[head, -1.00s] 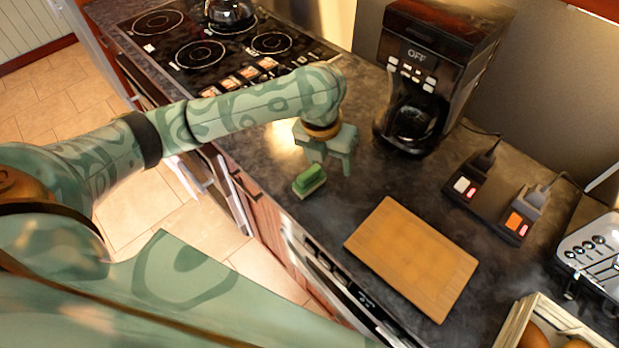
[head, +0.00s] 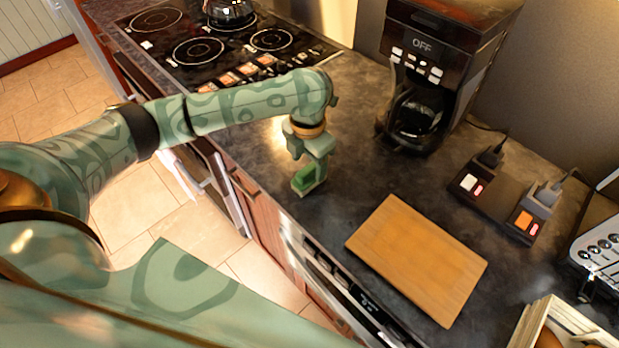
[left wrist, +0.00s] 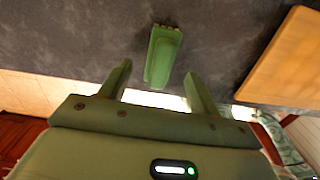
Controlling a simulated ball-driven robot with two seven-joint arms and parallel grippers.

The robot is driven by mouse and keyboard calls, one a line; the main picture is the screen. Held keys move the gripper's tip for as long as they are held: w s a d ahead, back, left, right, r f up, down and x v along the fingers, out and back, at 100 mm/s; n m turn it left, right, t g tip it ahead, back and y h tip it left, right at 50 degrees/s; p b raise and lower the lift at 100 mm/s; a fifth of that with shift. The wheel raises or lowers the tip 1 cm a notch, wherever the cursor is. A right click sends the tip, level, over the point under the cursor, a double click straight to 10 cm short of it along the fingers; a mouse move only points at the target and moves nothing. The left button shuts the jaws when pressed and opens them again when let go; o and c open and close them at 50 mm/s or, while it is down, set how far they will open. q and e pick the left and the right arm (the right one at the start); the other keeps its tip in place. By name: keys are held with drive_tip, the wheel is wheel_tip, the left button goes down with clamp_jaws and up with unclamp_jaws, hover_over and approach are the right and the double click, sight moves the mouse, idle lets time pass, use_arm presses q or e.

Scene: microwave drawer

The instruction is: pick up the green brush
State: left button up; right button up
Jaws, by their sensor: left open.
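The green brush (head: 306,179) lies on the dark counter near its front edge, left of the cutting board. It also shows in the left wrist view (left wrist: 161,57), lying beyond the fingertips and between their lines. My left gripper (head: 309,166) is close over the brush in the head view and hides part of it. In the left wrist view the left gripper (left wrist: 160,80) is open, with its two fingers apart and nothing between them but the brush's near end. I cannot tell whether a finger touches it. My right gripper is not in view.
A wooden cutting board (head: 417,260) lies right of the brush. A coffee maker (head: 420,90) stands behind, and the black stovetop (head: 215,50) is at the back left. A power strip (head: 500,195) and wooden crate (head: 560,325) are at the right. Counter between brush and coffee maker is clear.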

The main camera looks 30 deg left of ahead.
sight(309, 168)
use_arm(q)
wheel_tip(309, 168, down, 4)
drive_tip(key=shift+w+f+b, duration=0.1)
drive_tip(key=shift+f+b, duration=0.1)
drive_tip(key=shift+b, duration=0.45)
drive_tip(key=shift+r, duration=0.1)
drive_tip(key=c, duration=1.1)
drive_tip(key=shift+r, duration=0.1)
